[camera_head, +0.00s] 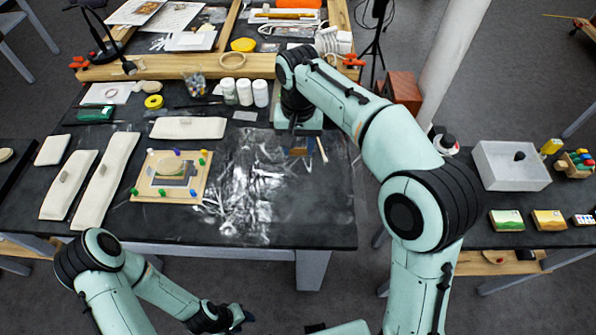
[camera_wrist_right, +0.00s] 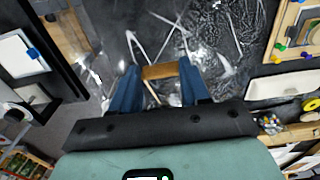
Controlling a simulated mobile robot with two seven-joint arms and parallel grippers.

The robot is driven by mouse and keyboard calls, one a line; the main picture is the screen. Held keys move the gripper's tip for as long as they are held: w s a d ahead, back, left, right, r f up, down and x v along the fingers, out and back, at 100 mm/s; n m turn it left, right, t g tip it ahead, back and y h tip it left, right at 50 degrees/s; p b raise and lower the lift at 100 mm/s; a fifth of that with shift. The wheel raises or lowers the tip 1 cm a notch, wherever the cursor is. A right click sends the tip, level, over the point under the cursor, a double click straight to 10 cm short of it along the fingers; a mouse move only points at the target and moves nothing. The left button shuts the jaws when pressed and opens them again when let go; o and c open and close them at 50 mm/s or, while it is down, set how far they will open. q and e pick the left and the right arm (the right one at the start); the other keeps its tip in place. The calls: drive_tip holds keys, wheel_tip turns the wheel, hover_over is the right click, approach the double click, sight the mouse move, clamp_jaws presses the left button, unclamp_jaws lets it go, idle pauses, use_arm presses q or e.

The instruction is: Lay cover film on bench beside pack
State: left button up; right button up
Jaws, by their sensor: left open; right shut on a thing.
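A clear, crinkled film (camera_head: 245,185) with bright glare lies spread on the dark bench (camera_head: 310,225). It also shows beyond my fingers in the right wrist view (camera_wrist_right: 200,35). The pack, a wooden board (camera_head: 143,190) with coloured clips and a framed piece, lies just left of the film. My right gripper (camera_head: 301,148) is low over the bench, right of the film. In the right wrist view its blue fingers are shut on a short brown piece (camera_wrist_right: 160,71); I cannot tell whether this joins the film. My left gripper (camera_head: 237,316) is open, in front of the bench's near edge.
A thin tan stick (camera_head: 322,149) lies beside my right gripper. White pads (camera_head: 107,178) lie left of the pack, another pad (camera_head: 188,128) behind it. White jars (camera_head: 245,92) stand at the back. The bench's front right is clear.

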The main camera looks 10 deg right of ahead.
sight(298, 154)
drive_tip(key=f, duration=0.5)
drive_tip(key=shift+w+b, duration=0.2)
drive_tip(key=shift+b, duration=0.1)
use_arm(q)
drive_tip(key=shift+s+f+b, duration=0.15)
drive_tip(key=shift+s+f, duration=0.2)
drive_tip(key=shift+f, duration=0.2)
drive_tip(key=shift+s+f+b, duration=0.15)
drive_tip(key=shift+s+f, duration=0.15)
drive_tip(key=shift+f, duration=0.2)
use_arm(e)
drive_tip(key=shift+f, duration=2.25)
drive_tip(key=shift+w+f, duration=0.1)
drive_tip(key=shift+f, duration=0.5)
drive_tip(key=o, duration=1.3)
use_arm(q)
drive_tip(key=shift+s+f, duration=0.15)
drive_tip(key=shift+f, duration=0.1)
use_arm(e)
drive_tip(key=shift+r, duration=0.15)
